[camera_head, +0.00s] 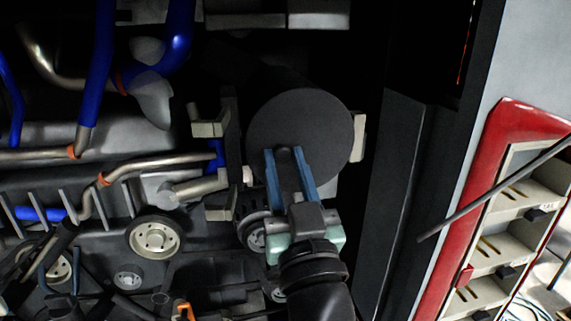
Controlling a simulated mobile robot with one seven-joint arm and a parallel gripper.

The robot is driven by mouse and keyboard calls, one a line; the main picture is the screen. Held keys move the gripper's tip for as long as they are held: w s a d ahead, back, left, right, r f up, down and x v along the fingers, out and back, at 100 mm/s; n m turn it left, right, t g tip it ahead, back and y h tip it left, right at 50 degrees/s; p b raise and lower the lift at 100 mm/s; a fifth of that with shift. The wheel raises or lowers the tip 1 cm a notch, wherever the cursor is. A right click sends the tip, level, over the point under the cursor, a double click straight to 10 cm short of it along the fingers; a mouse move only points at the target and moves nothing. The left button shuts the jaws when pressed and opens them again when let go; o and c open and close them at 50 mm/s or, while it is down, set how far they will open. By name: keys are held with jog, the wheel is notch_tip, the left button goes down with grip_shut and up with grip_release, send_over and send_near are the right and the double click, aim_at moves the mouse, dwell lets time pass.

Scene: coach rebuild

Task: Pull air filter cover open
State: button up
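The air filter cover (299,112) is a dark grey round disc at the end of a dark cylinder, right of centre in the head view. It looks seated on the cylinder, with no visible gap. My gripper (285,152) reaches up from below, its two blue fingers overlapping the disc's lower left part. The fingers are a little apart, with a dark strip between them. I cannot tell whether this strip is a handle on the cover or the disc showing through, nor whether the fingers touch it. The lower edge of the cover is partly hidden by my gripper.
Pale brackets (209,128) stand left of the cylinder. Blue hoses (97,70) and metal pipes fill the left, with a pale pulley (155,238) below. A dark upright panel (398,190) bounds the right; beyond it is a red-framed rack (505,220) with a dark rod across it.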

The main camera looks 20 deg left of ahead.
grip_shut()
dwell(1.0)
